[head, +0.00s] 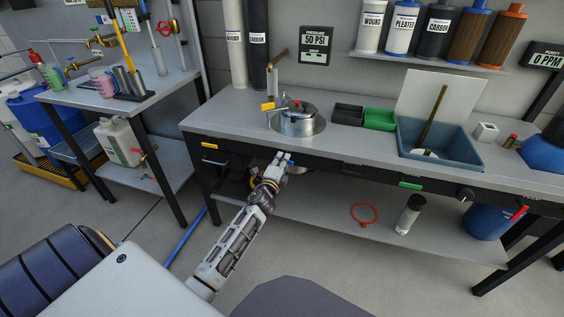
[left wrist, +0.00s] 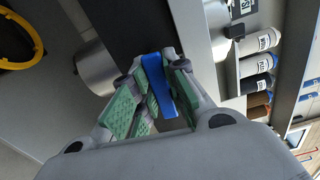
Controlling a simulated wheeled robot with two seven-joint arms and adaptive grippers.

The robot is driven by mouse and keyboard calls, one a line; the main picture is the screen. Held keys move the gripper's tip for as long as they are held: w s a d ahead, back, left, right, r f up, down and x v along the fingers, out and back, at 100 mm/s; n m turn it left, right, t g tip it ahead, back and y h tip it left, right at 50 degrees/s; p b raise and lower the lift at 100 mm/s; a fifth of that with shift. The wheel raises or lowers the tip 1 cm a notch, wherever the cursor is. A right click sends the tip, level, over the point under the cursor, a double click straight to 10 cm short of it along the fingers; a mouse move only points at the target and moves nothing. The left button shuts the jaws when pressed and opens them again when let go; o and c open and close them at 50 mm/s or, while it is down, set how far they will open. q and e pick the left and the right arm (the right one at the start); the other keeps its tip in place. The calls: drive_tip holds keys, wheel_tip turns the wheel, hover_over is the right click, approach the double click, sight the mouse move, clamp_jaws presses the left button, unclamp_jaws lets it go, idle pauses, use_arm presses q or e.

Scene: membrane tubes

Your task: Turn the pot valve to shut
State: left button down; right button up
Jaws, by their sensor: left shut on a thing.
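A silver pot (head: 298,122) with a lid sits in the bench top (head: 235,112), below the pressure sign. My left gripper (head: 284,160) is at the front edge of the bench, below and in front of the pot. In the left wrist view (left wrist: 157,88) its green-padded fingers are shut on a flat blue lever (left wrist: 156,80), one finger on each side. The lever looks like a valve handle; its pivot and the valve body are hidden. My right gripper is not in view.
A yellow handle (head: 267,106) is left of the pot. A black tray (head: 348,114), a green tray (head: 380,119) and a blue-grey basin (head: 468,150) are to its right. The lower shelf (head: 330,215) holds a red ring (head: 364,214) and a cylinder (head: 409,214).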

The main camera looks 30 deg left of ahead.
use_arm(q)
drive_tip(key=shift+n, duration=0.5)
drive_tip(key=shift+r, duration=0.1)
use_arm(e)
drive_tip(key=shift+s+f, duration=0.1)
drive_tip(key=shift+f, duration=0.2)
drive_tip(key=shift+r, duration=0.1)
use_arm(q)
drive_tip(key=c, duration=1.4)
unclamp_jaws()
drive_tip(key=shift+s, duration=0.15)
drive_tip(key=shift+v, duration=5.85)
drive_tip(key=shift+d, duration=0.1)
